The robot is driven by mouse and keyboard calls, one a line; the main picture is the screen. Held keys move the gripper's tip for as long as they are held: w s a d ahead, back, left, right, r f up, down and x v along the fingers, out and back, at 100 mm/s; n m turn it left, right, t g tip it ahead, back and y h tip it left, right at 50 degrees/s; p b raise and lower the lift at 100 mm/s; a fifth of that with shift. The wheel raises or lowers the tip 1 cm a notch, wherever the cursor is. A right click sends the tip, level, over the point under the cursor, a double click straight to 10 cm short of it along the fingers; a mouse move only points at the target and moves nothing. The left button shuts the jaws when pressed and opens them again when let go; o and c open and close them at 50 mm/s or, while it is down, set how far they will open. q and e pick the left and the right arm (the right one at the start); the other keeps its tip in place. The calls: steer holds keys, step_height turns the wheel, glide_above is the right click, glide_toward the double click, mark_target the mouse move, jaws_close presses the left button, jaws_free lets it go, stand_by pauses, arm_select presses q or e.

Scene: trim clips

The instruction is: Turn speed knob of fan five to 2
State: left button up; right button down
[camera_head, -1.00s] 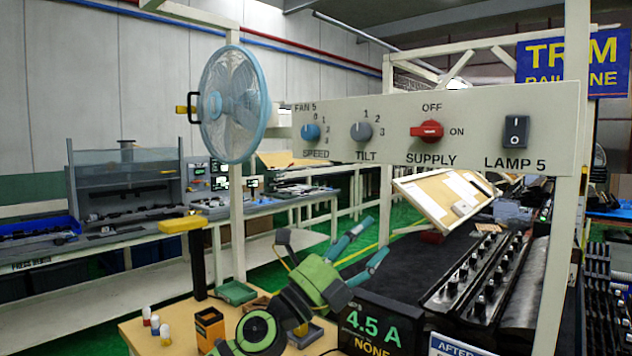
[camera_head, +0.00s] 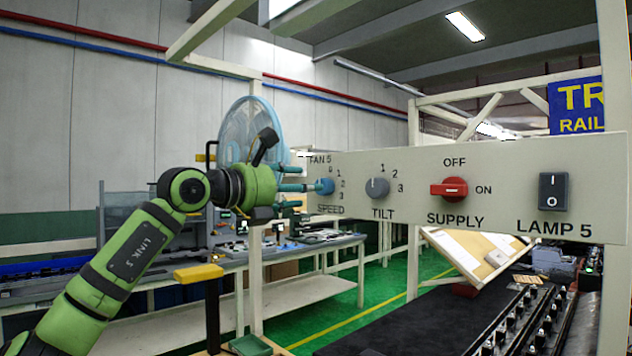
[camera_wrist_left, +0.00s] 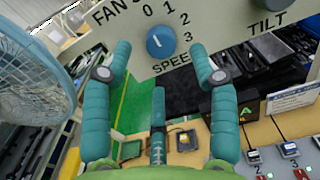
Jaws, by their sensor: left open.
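The blue speed knob (camera_head: 325,186) of fan 5 sits at the left end of the pale control panel (camera_head: 520,165). In the left wrist view the knob (camera_wrist_left: 160,42) has a white mark that seems to point up toward 0; 1, 2 and 3 run clockwise to the right. My left gripper (camera_head: 301,187) is open, its teal fingers pointing at the knob from the left. In the left wrist view my left gripper (camera_wrist_left: 160,72) has its fingers spread around the near side of the knob, apparently not touching it. My right gripper is not in view.
The grey tilt knob (camera_head: 377,187), red supply switch (camera_head: 449,189) and black lamp switch (camera_head: 553,191) lie farther right on the panel. The blue fan (camera_head: 250,130) stands behind my gripper. A yellow-topped post (camera_head: 199,273) stands below my arm.

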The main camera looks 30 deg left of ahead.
mark_target(325, 186)
arm_select(q)
steer(key=p+x, duration=0.1)
steer(key=x, duration=0.3)
steer(key=shift+w+d+p, duration=0.1)
steer(key=shift+w+p, duration=0.05)
steer(key=shift+p, duration=0.25)
steer(key=c, duration=1.2)
steer(key=shift+o, duration=0.2)
